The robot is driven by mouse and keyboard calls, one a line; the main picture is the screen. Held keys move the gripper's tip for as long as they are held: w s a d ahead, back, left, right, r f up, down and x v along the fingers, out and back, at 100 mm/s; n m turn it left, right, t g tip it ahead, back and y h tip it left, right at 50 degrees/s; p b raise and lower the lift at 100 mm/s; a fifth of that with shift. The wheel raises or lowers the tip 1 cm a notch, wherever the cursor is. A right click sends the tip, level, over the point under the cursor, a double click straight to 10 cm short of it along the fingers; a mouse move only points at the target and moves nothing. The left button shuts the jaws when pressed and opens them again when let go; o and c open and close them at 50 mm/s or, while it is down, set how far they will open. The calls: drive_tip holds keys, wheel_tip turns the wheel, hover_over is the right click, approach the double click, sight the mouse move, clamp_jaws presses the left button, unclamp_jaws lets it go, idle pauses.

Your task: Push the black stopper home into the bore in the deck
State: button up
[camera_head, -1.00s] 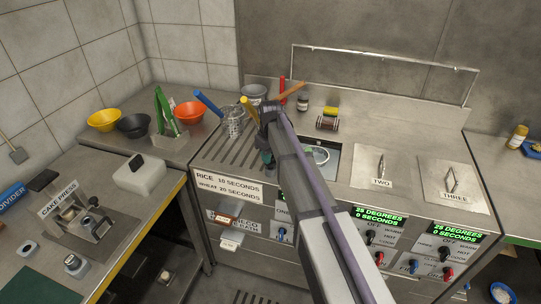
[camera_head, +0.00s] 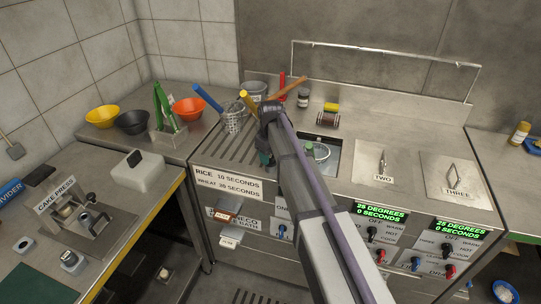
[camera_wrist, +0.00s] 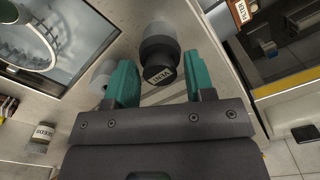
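In the wrist view the black stopper (camera_wrist: 158,73), its end face lettered VENT, shows between the fingers of my gripper (camera_wrist: 160,72). A wider dark grey round part and a lighter grey cylinder (camera_wrist: 158,30) show beyond it. The teal fingers stand apart, one on each side, with a narrow gap visible on the right; contact on the left is unclear. The bore is not visible, so how deep the stopper sits cannot be told.
An open well (camera_head: 330,155) with a wire basket lies right of my gripper. A jar (camera_wrist: 39,136) and a light grey cylinder (camera_wrist: 100,76) show left of the fingers in the wrist view. The deck's front edge is close.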

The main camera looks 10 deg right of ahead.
sight(271, 156)
drive_tip(key=shift+o, duration=1.1)
wheel_tip(271, 156, up, 11)
drive_tip(key=p, duration=1)
drive_tip(key=shift+p, duration=0.4)
drive_tip(key=shift+f, duration=0.1)
drive_tip(key=s+m, duration=0.6)
drive_tip(key=s, duration=2.1)
